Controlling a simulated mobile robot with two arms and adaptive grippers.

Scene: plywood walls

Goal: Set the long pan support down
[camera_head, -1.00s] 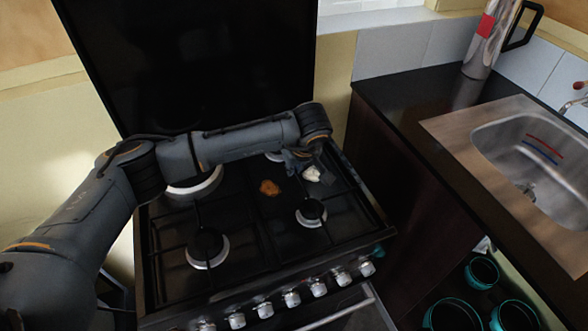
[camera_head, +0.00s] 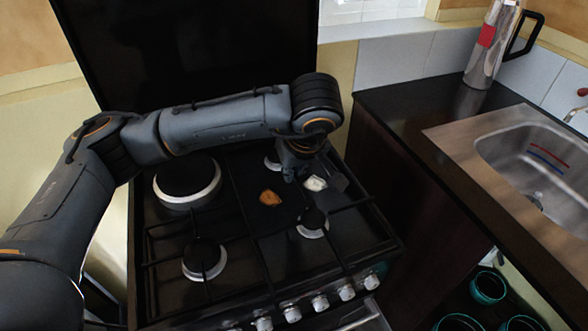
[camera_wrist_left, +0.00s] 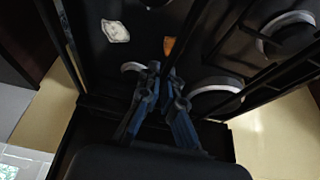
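The long pan support (camera_head: 252,236) is a black frame of thin bars over the hob. It also shows in the wrist view (camera_wrist_left: 263,88). My left gripper (camera_head: 296,173) is over the back right part of the hob, pointing down, partly hidden under its own wrist. In the wrist view its two fingers (camera_wrist_left: 163,72) come close together around a dark bar of the support, and they look shut on it. Dark bars against the dark hob make it hard to tell whether the support touches the hob. My right gripper is not in view.
The black hob (camera_head: 225,262) has several burners, an orange-brown scrap (camera_head: 269,198) and a whitish scrap (camera_head: 315,184). Its raised lid (camera_head: 190,50) stands behind. At right are a dark counter (camera_head: 420,92), a steel sink (camera_head: 530,160) and a metal flask (camera_head: 490,45). Teal pots (camera_head: 488,287) stand below.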

